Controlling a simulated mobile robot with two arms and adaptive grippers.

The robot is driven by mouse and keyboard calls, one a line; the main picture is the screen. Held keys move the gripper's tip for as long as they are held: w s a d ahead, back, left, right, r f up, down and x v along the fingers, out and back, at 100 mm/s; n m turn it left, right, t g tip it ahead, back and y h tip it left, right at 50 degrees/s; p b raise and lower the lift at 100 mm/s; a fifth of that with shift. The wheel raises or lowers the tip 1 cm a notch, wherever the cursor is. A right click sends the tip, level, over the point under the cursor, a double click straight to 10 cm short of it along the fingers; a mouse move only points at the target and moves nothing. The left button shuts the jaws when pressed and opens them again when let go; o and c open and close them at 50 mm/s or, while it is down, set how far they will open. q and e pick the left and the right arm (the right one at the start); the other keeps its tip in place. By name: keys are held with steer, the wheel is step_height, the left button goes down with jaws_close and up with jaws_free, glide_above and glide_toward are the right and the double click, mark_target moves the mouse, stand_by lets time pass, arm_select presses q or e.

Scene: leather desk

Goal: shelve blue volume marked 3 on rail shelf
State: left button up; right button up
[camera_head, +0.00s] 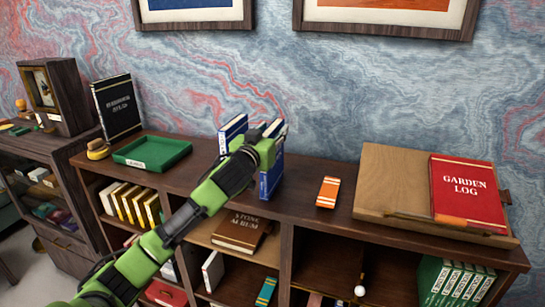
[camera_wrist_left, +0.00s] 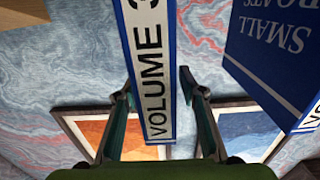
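The blue volume marked 3 (camera_wrist_left: 150,70) shows its white spine, lettered VOLUME 3, in the left wrist view. My left gripper (camera_wrist_left: 157,85) has one finger on each side of this spine. The fingertips are very close to the book, and I cannot tell whether they press on it. In the head view, my left gripper (camera_head: 268,140) is among blue books (camera_head: 232,130) on the shelf top and hides part of them. The volume's number cannot be read there. My right gripper is not in view.
A blue SMALL BOATS book (camera_wrist_left: 280,50) stands close by on the right in the wrist view. A green tray (camera_head: 152,153), an orange box (camera_head: 328,191) and a red GARDEN LOG book (camera_head: 467,192) on a wooden board (camera_head: 390,185) occupy the shelf top (camera_head: 305,185). Filled cubbies lie below.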

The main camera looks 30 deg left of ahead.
arm_select(q)
jaws_close()
steer(key=shift+r, duration=0.1)
steer(key=shift+r, duration=0.1)
